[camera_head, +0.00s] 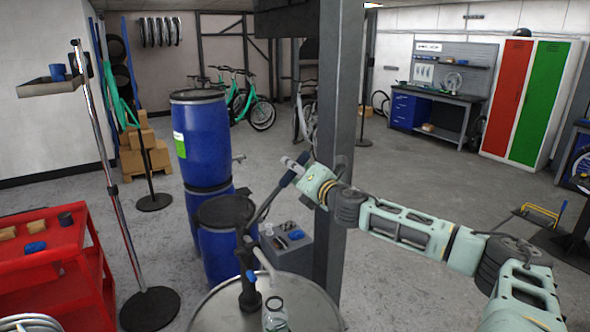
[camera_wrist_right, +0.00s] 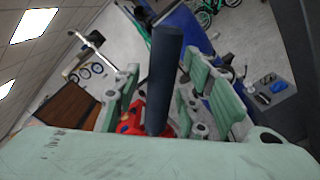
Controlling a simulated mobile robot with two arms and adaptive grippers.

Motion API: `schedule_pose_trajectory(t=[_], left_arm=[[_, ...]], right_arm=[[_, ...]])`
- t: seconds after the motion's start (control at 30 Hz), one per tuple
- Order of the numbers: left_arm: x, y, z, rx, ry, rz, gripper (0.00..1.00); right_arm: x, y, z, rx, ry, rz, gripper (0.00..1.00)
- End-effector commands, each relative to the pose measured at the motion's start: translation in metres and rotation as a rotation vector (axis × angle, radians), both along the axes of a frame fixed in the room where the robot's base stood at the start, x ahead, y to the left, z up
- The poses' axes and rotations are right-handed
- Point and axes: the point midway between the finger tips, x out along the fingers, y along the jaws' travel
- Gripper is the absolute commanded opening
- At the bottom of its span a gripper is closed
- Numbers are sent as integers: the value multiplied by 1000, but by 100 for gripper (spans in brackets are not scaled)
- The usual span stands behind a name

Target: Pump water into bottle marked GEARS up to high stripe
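A clear bottle (camera_head: 275,314) stands at the bottom edge of the head view, below the spout (camera_head: 265,262) of a dark hand pump (camera_head: 249,292). Its label, stripes and water level cannot be made out. The pump is on a grey round drum top (camera_head: 215,306). Its dark lever slants up to the right, ending in a blue-grey handle (camera_wrist_right: 165,75). My right gripper (camera_head: 298,172) is at the handle's upper end. In the right wrist view its green fingers stand on both sides of the handle, with a gap visible on the left.
Blue barrels (camera_head: 201,135) stand behind the pump. A grey pillar (camera_head: 338,110) rises close beside my right arm. A grey box (camera_head: 290,245) with small items is right of the pump. A red cart (camera_head: 60,275) and a metal stand (camera_head: 110,180) are at left.

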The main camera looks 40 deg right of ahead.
Motion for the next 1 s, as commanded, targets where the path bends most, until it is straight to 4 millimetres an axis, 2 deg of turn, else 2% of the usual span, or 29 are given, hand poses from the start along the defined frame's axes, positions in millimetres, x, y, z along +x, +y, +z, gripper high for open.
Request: schedule_pose_trajectory(t=[0.37,1.0], left_arm=[[1,7,0,9,-2,3,32],[0,4,0,5,0,1,32]], right_arm=[[-2,-1,-1,1,2,-2,40],[-32,7,-3,3,4,-1,40]])
